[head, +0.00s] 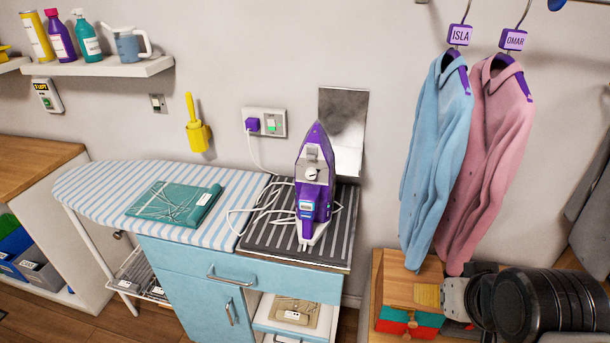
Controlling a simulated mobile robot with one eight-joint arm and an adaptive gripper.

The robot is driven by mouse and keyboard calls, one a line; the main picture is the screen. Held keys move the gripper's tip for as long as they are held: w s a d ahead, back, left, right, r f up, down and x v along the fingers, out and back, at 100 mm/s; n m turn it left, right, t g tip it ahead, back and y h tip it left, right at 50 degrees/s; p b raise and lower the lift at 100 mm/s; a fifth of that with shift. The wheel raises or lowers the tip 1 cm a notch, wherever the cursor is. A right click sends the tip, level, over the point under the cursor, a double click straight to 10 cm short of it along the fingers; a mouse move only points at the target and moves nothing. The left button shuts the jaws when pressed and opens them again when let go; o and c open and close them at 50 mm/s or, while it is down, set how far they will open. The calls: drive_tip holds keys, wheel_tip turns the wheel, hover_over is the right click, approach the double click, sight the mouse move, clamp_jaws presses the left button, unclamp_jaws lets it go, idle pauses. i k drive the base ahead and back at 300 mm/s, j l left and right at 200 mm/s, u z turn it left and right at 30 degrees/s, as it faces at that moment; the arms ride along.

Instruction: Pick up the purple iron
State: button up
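The purple iron (314,180) stands upright, tip up, on a dark striped mat (270,228) at the right end of the ironing surface. Its white cord lies looped on the mat and runs up to a purple plug (253,124) in the wall socket. My gripper (452,298) is at the lower right, apart from the iron and lower in the picture. Its fingers are small and partly hidden by my arm, so I cannot tell whether they are open.
A folded teal cloth (175,204) lies on the striped ironing board (105,190). A metal plate (343,130) is on the wall behind the iron. Blue and pink shirts (437,150) hang to the right. A wooden box (395,275) stands beside my gripper.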

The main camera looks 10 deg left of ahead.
sight(319, 192)
drive_tip(key=j+z, duration=0.2)
drive_tip(key=j, duration=0.3)
drive_tip(key=j+z, duration=0.2)
drive_tip(key=j, duration=0.3)
drive_tip(key=j+z, duration=0.2)
drive_tip(key=j, duration=0.25)
drive_tip(key=k+j+z, duration=0.2)
drive_tip(key=j, duration=0.3)
drive_tip(key=j+z, duration=0.2)
drive_tip(key=j, duration=0.3)
drive_tip(key=k+j+z, duration=0.2)
drive_tip(key=j, duration=0.25)
drive_tip(key=j+z, duration=0.25)
drive_tip(key=j, duration=0.25)
drive_tip(key=j+z, duration=0.25)
drive_tip(key=j, duration=0.2)
drive_tip(key=k+j+z, duration=0.25)
drive_tip(key=j, duration=0.25)
drive_tip(key=j+z, duration=0.25)
drive_tip(key=j, duration=0.2)
drive_tip(key=k+j+z, duration=0.25)
drive_tip(key=j, duration=0.2)
drive_tip(key=i, duration=0.05)
